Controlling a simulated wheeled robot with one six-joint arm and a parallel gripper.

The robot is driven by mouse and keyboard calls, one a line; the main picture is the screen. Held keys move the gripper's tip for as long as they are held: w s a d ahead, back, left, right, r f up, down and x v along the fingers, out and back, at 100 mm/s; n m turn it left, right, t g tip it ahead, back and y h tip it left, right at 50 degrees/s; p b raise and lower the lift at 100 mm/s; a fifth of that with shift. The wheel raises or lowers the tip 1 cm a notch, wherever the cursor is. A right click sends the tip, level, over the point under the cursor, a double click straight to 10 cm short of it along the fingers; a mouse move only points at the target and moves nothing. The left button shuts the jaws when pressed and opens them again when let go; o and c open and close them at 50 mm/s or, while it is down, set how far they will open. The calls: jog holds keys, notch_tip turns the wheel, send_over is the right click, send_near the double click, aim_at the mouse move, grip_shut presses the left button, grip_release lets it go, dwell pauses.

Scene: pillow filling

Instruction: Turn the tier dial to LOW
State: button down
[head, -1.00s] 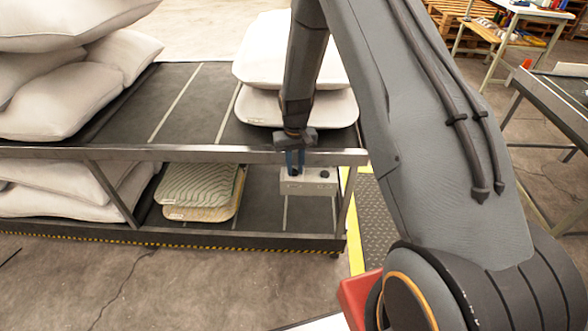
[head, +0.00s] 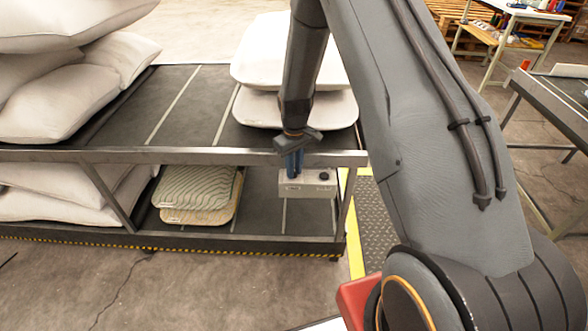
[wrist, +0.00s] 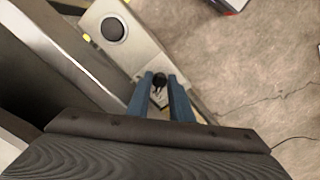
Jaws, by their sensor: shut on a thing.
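A light grey control box (head: 308,190) hangs at the right end of the shelf's front rail. It also shows in the wrist view (wrist: 150,50). My gripper (head: 293,172) reaches down to the left part of its top. In the wrist view my gripper's blue fingers (wrist: 160,82) are closed around a small dark dial (wrist: 159,80). The fingers hide part of it, and I cannot read its setting or any tier labels. A larger round black knob (wrist: 113,30) sits apart on the same panel; it also shows in the head view (head: 324,176).
The metal shelf rail (head: 200,156) runs just behind the box. White pillows (head: 290,105) lie on the upper deck close to my arm. Patterned pillows (head: 200,190) lie on the lower shelf. Open concrete floor (head: 190,290) lies in front.

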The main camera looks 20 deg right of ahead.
jog(key=c, duration=1.6)
grip_release()
jog(key=shift+r, duration=0.1)
jog(key=shift+r+b, duration=0.85)
jog(key=shift+r, duration=2.95)
